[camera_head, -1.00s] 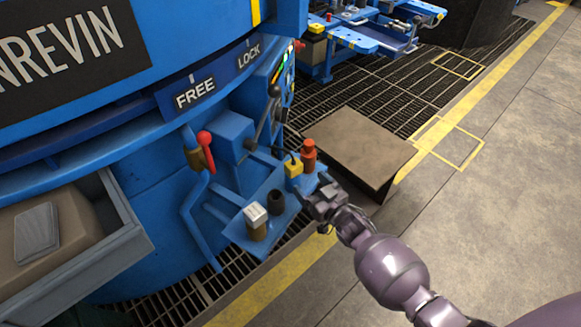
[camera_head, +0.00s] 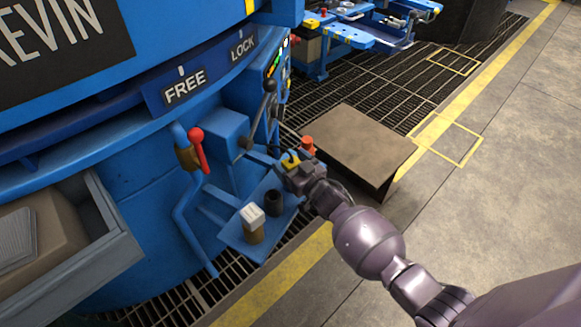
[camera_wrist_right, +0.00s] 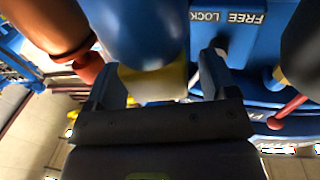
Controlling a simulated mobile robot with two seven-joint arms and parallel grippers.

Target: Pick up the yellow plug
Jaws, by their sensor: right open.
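The yellow plug (camera_head: 290,160) stands on the small blue shelf (camera_head: 237,238), partly hidden behind my right gripper (camera_head: 293,169). In the right wrist view, the yellow plug (camera_wrist_right: 158,84) shows between the two open fingers of my right gripper (camera_wrist_right: 161,82). I cannot tell whether either finger touches it. A blurred blue rounded shape (camera_wrist_right: 146,35) covers part of it there. My left gripper is out of view.
An orange-red plug (camera_head: 307,145) stands just behind the yellow one. A red-handled lever (camera_head: 198,150) is at left; a brown box (camera_head: 360,140) is at right.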

